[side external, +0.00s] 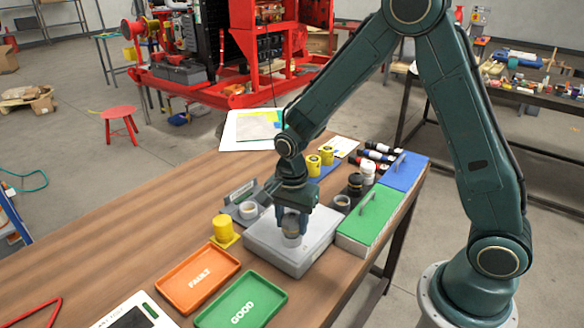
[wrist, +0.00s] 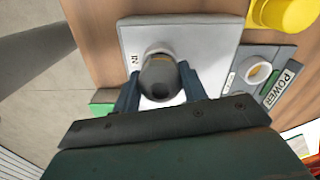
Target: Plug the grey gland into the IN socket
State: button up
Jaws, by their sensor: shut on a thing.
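The grey gland (wrist: 158,76) is a dark, rounded piece between the two fingers of my gripper (wrist: 158,90) in the wrist view. My gripper is shut on it. The IN socket (wrist: 153,50) is a pale ring on the light grey box (wrist: 195,35), beside the "IN" lettering; the gland covers much of it. In the side view my gripper (side external: 292,218) points down over the grey box (side external: 270,245), with the gland (side external: 291,226) at the pale socket ring (side external: 291,240). I cannot tell whether the gland is inside the ring or just above it.
The POWER unit (wrist: 268,75) with a pale ring stands beside the box. A yellow cylinder (side external: 223,229), an orange FAULT tray (side external: 199,278) and a green GOOD tray (side external: 241,301) are on the left. Green (side external: 362,222) and blue (side external: 405,170) lidded cases stand on the right.

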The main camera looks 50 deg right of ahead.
jog(key=shift+f, duration=0.4)
jog(key=o, duration=1.2)
jog(key=shift+r, duration=0.1)
notch_tip(320, 180, up, 14)
jog(key=shift+f, duration=0.15)
dwell(0.5)
